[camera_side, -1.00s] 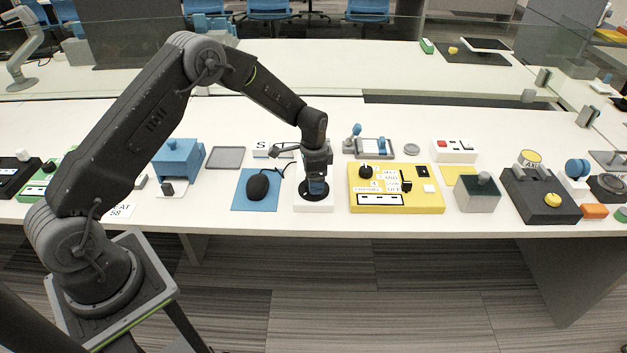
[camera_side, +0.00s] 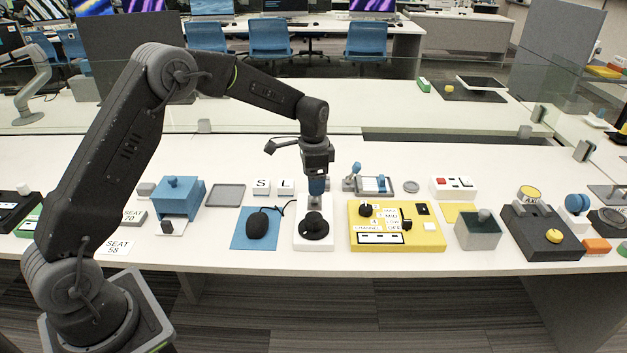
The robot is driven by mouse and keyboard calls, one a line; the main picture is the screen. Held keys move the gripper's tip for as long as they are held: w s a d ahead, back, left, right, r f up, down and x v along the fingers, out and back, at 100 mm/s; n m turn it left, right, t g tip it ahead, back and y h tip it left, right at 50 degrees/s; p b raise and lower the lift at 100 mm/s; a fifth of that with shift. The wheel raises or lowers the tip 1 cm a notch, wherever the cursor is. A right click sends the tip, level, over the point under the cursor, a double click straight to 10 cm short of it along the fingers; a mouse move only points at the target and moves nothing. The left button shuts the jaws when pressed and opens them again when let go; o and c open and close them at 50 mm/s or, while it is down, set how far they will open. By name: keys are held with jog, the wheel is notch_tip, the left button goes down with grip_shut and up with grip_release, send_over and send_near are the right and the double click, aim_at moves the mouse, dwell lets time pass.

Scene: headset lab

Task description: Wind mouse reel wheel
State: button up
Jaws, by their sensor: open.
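The reel wheel is a black disc (camera_side: 315,229) with a small raised knob, on a white base block (camera_side: 301,241) near the front of the table. A black mouse (camera_side: 257,225) lies on a blue mat (camera_side: 242,241) just left of it, and its cord runs towards the reel's base. My gripper (camera_side: 317,192) points down above the back part of the reel and appears clear of the disc. It is open and empty. Its fingertips are small, and the exact gap to the knob cannot be told.
A yellow panel (camera_side: 431,241) with black knobs stands close to the reel's right. Small white S (camera_side: 261,187) and L (camera_side: 286,187) blocks sit behind the mouse. A blue box (camera_side: 178,198) stands further left, and a grey open box (camera_side: 477,233) further right.

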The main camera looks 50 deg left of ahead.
aim_at(314, 216)
dwell(0.3)
notch_tip(314, 216, down, 14)
jog(key=n, duration=1.5)
jog(key=shift+w, duration=0.1)
jog(key=shift+c, duration=0.3)
jog(key=c, duration=0.9)
jog(key=shift+o, duration=0.2)
jog(key=shift+m, duration=1.7)
jog(key=o, duration=0.9)
